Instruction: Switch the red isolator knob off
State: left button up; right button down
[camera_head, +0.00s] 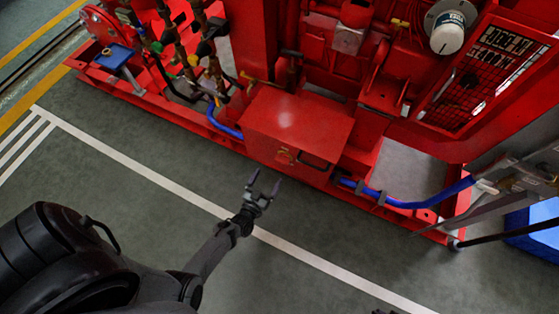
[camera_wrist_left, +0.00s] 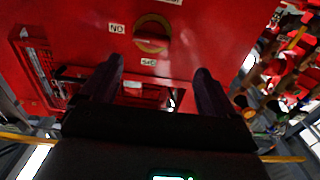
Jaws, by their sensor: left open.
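The red isolator knob (camera_head: 285,156) sits on the front of a red box (camera_head: 300,118) low on the pumpset. In the left wrist view the knob (camera_wrist_left: 152,38) has a yellow ring, and its grip bar lies roughly across the picture. A white label with inverted letters is left of it, and another is below it. My left gripper (camera_head: 265,178) is open and empty, in front of the box and apart from the knob. In the left wrist view its two dark fingers (camera_wrist_left: 157,85) are spread below the knob in the picture. My right gripper is not clearly seen.
A dark handle (camera_head: 314,162) is right of the knob. Blue hoses (camera_head: 224,124) run on both sides of the box along the red base frame. Pipes and valves (camera_head: 185,55) stand at the upper left. The green floor (camera_head: 330,215) before the box is clear.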

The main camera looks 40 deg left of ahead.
aim_at(280, 162)
pick_arm(q)
jog(key=b+x, duration=0.1)
jog(key=x, duration=0.1)
jog(key=b+x, duration=0.1)
jog(key=x, duration=0.2)
jog(key=d+b+x, duration=0.1)
jog(key=x, duration=0.1)
jog(key=shift+w+a+f, duration=0.15)
jog(key=shift+w, duration=1)
pick_arm(e)
jog(key=d+f, duration=0.2)
jog(key=f, duration=0.1)
jog(key=shift+w+f, duration=0.1)
jog(key=shift+f, duration=0.15)
pick_arm(q)
jog(key=shift+c, duration=0.9)
jog(key=c, duration=0.8)
pick_arm(e)
jog(key=shift+a, duration=0.1)
